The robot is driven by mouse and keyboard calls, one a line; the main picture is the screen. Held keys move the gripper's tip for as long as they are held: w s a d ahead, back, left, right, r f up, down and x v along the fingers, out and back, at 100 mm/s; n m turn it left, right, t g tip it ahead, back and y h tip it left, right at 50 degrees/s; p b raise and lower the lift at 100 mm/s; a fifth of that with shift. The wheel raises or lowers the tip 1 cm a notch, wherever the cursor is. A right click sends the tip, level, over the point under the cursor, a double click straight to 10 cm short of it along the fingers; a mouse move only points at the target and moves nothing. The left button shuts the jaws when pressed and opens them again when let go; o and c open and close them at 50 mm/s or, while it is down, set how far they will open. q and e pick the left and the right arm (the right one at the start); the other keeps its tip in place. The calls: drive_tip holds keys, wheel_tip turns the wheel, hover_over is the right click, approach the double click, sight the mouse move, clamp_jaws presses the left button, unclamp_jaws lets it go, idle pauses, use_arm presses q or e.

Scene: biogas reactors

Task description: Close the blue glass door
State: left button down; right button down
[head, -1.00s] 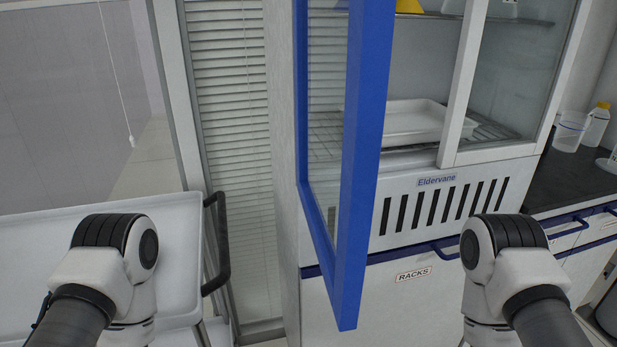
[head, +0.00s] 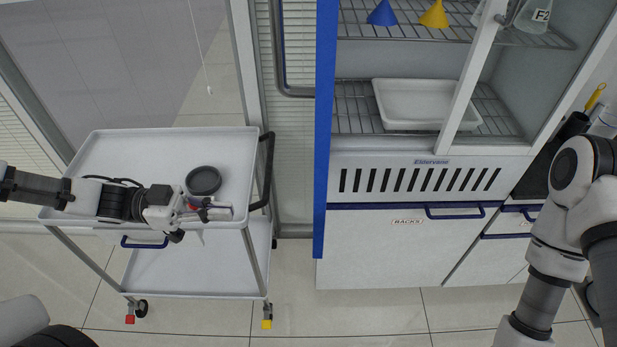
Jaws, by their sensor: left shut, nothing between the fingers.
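The blue glass door (head: 325,130) stands open on the left side of the cabinet. I see it almost edge-on as a tall blue strip, so its glass hardly shows. The cabinet (head: 430,182) has its left part open, with the inside shelves exposed. My left gripper (head: 222,213) is shut and empty, above the front edge of the white cart, to the left of the door and clear of it. My right arm comes down at the right side of the picture; its gripper is out of view.
The white cart (head: 130,158) carries a dark round dish (head: 203,181) beside my left gripper. A white tray (head: 415,103) and blue (head: 382,15) and yellow funnels (head: 434,16) sit on the cabinet shelves. Floor is clear before the cabinet.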

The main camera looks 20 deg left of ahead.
use_arm(q)
drive_tip(key=b+x, duration=0.4)
drive_tip(key=x, duration=1)
drive_tip(key=shift+w, duration=0.35)
drive_tip(key=shift+a, duration=0.2)
